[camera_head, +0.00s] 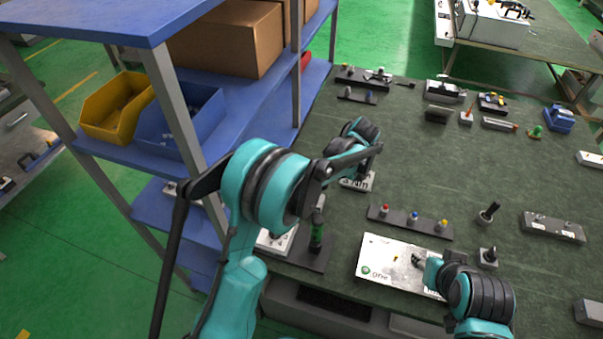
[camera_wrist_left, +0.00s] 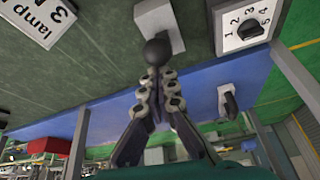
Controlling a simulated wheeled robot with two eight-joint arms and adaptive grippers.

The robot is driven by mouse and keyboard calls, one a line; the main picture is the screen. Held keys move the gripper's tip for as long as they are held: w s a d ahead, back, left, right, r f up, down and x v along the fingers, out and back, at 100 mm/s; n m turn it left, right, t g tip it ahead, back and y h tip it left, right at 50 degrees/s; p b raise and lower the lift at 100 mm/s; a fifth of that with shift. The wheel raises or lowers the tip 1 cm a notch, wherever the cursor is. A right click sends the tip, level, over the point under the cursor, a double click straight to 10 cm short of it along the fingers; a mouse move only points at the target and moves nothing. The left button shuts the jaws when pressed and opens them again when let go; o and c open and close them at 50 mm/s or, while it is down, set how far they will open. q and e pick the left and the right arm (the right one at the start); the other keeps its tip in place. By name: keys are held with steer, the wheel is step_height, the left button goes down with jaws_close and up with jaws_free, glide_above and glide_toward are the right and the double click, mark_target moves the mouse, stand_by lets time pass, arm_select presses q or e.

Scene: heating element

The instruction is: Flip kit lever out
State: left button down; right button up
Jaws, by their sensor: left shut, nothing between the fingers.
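In the left wrist view, a lever with a black ball knob (camera_wrist_left: 157,50) stands in front of a light block (camera_wrist_left: 160,20), which looks like its base. My left gripper (camera_wrist_left: 155,82) is shut and empty, with its fingertips right at the knob; I cannot tell whether they touch it. In the head view, my left arm hides the left gripper and most of the area around the lever. My right gripper (camera_head: 418,262) is low over a white panel (camera_head: 378,258); its fingers are too small to read.
A numbered rotary dial (camera_wrist_left: 250,28) is right of the lever in the wrist view. A lamp label plate (camera_wrist_left: 38,20) is at its upper left. Blue shelving (camera_head: 265,95) borders the green-topped table (camera_head: 430,160) on the left. A strip of coloured buttons (camera_head: 412,220) lies behind the white panel.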

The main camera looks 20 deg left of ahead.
arm_select(q)
steer(key=s+d+r+p, duration=0.1)
steer(key=d+r+p, duration=0.2)
steer(key=d+r, duration=0.9)
steer(key=d, duration=0.2)
steer(key=shift+d+r, duration=0.15)
steer(key=shift+d, duration=0.15)
arm_select(e)
steer(key=r, duration=0.3)
steer(key=shift+w+d+r, duration=0.1)
steer(key=shift+d+r, duration=0.05)
steer(key=shift+d, duration=0.25)
arm_select(q)
steer(key=s+a+m+t+h+b, duration=0.25)
steer(key=s+a+m+b, duration=0.4)
steer(key=s+a, duration=0.55)
steer(key=s+a+f+m+t+h+b, duration=0.1)
steer(key=s+a+f+m+t+b, duration=0.1)
steer(key=s, duration=0.4)
steer(key=s+a+f+m+t+h+b, duration=0.1)
steer(key=s+a+f+m+b, duration=0.2)
steer(key=s+a+f+m, duration=0.2)
step_height(320, 180, down, 2)
steer(key=shift+s+f+m+t, duration=0.2)
steer(key=shift+s+m+t, duration=0.15)
steer(key=shift+s+m, duration=0.75)
arm_select(e)
step_height(320, 180, down, 12)
